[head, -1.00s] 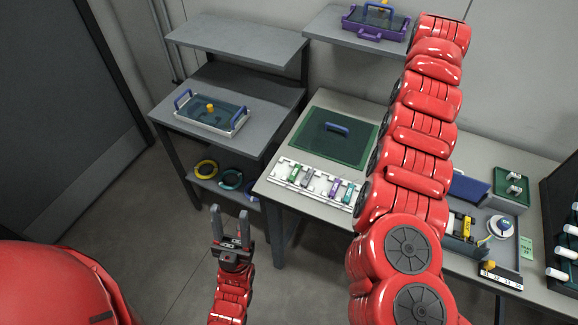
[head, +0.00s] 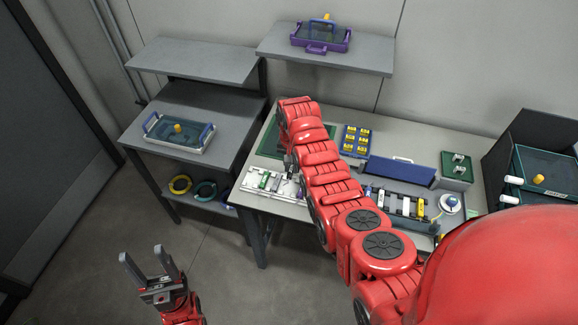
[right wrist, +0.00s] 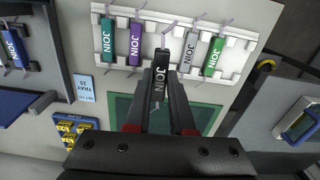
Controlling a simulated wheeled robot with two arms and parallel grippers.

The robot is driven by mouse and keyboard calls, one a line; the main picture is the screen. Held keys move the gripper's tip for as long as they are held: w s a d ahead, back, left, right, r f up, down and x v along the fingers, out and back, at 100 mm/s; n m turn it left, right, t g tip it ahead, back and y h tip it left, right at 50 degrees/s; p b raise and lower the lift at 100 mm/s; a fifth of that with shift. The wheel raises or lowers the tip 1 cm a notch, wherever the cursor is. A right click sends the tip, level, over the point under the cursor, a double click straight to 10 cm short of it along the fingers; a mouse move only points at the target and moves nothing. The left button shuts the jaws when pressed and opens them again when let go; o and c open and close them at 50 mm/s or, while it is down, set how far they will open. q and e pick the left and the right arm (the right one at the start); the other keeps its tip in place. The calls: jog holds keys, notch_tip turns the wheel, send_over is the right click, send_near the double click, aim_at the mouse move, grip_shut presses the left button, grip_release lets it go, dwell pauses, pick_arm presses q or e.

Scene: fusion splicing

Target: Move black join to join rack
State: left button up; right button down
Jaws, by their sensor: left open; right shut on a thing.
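The black join (right wrist: 160,76) is held between the fingers of my right gripper (right wrist: 161,90) in the right wrist view. It points at the gap between the purple join (right wrist: 135,44) and the grey join (right wrist: 188,52) on the white join rack (right wrist: 230,65). I cannot tell whether it touches the rack. A teal join (right wrist: 107,40) and a green join (right wrist: 211,57) sit at the rack's two sides. In the head view the join rack (head: 290,195) is partly hidden by my right arm. My left gripper (head: 151,262) is open and empty above the floor.
A green mat (right wrist: 205,115) lies beside the rack. A blue join (right wrist: 15,48) sits in a fixture to the left in the wrist view. A blue tray with yellow pieces (head: 355,141) and a long blue box (head: 400,172) stand right of my arm.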

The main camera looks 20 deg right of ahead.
aim_at(289, 188)
jog(key=shift+s+a+f+m, duration=0.3)
jog(key=shift+s+a+f, duration=0.05)
jog(key=shift+s+f, duration=0.15)
jog(key=shift+a+f, duration=0.15)
jog(key=shift+f, duration=0.3)
jog(key=shift+f+b, duration=1.15)
jog(key=shift+f, duration=1.05)
jog(key=shift+s, duration=0.1)
jog(key=shift+f, duration=0.1)
jog(key=shift+f+b, duration=0.35)
jog(key=shift+b, duration=0.05)
jog(key=shift+f, duration=0.2)
jog(key=c, duration=0.7)
grip_release()
